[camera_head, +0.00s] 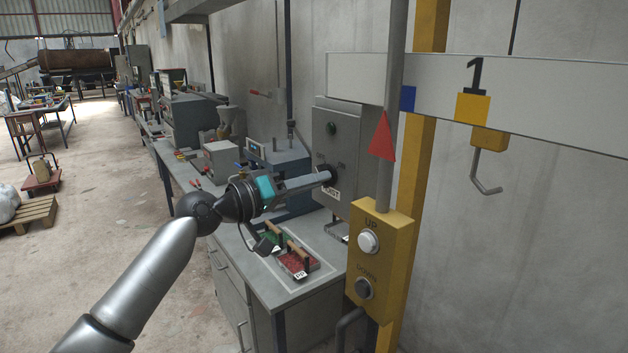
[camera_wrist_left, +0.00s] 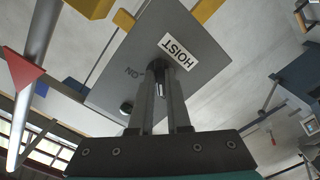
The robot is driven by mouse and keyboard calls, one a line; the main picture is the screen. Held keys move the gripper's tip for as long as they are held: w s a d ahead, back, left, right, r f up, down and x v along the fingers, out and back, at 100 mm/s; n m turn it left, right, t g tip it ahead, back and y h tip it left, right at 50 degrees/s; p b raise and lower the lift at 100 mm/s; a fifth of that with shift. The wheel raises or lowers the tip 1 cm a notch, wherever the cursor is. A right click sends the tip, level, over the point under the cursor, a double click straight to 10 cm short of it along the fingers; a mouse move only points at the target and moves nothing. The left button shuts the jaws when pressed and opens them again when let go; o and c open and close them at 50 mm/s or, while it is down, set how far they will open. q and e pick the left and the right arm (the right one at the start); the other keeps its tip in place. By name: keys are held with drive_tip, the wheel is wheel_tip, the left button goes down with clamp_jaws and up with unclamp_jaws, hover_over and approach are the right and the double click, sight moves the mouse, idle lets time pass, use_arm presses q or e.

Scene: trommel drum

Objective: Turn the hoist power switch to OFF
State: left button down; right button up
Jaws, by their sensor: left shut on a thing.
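The grey hoist switch box (camera_head: 355,125) is on the wall side in the head view, and its face fills the middle of the left wrist view (camera_wrist_left: 200,80). It carries a white HOIST label (camera_wrist_left: 179,51) and the word ON. My left gripper (camera_head: 327,176) reaches the box front, its fingers pointing at the face. In the left wrist view its fingers (camera_wrist_left: 160,72) are shut on the hoist power switch (camera_wrist_left: 159,90), a dark knob mostly hidden between them. I cannot tell the knob's exact angle. My right gripper is not in view.
A yellow UP/DOWN pendant (camera_head: 380,260) hangs right of the box, near a yellow post (camera_head: 414,170). A white beam (camera_head: 560,105) with a hook (camera_head: 485,175) is at the upper right. Below my left gripper, red and green trays (camera_head: 298,263) sit on the grey bench.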

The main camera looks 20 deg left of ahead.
use_arm(q)
drive_tip(key=c, duration=0.9)
unclamp_jaws()
drive_tip(key=shift+b+v, duration=2.8)
drive_tip(key=shift+v, duration=4.8)
